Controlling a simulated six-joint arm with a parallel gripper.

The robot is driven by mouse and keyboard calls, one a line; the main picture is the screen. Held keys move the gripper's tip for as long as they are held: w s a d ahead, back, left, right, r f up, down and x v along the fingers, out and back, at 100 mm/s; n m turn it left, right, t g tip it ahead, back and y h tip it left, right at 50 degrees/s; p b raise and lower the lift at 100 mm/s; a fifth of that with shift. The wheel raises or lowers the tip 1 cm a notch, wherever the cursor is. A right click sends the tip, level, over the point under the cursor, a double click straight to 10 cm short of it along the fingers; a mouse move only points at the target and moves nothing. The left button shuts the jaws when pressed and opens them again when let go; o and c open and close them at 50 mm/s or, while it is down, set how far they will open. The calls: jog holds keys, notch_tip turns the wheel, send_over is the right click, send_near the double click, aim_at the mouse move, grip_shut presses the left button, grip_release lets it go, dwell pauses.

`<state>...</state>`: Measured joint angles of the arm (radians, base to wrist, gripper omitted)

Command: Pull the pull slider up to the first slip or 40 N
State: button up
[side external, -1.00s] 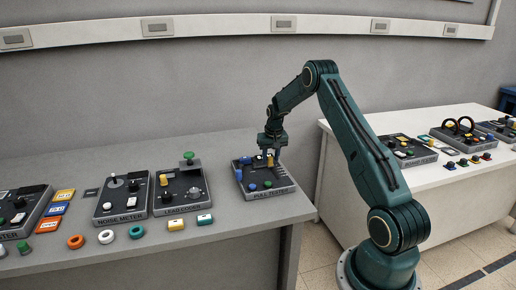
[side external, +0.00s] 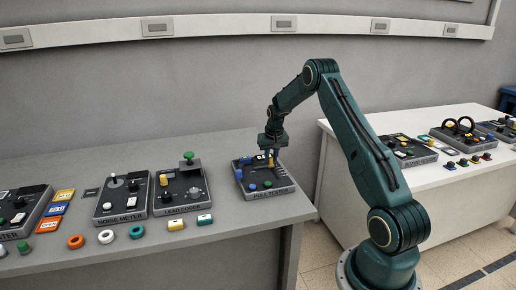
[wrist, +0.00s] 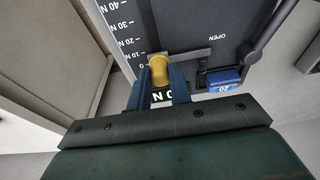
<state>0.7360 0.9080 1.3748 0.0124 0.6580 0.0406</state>
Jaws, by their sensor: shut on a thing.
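The pull tester (side external: 265,196) is a dark sloped panel at the right end of the grey bench. Its pull slider has a yellow knob (wrist: 159,68), standing near the 0 end of a printed scale that runs to 40 N. The knob also shows in the side view (side external: 271,163). My gripper (wrist: 159,80) has its two blue fingers closed on either side of the knob. In the side view my gripper (side external: 269,157) points down at the panel. The fingers partly cover the knob's base and the lower panel.
In the wrist view a blue block marked 20 (wrist: 222,78) and a dark lever (wrist: 262,42) by the word OPEN sit right of the knob. The lead coder panel (side external: 180,188) stands to the left. Bare bench lies behind the panels.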

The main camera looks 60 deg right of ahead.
aim_at(272, 170)
jog(key=shift+s+a, duration=0.55)
dwell(1.1)
jog(key=o, duration=0.8)
jog(key=shift+c, duration=0.2)
notch_tip(272, 170, up, 7)
dwell(0.7)
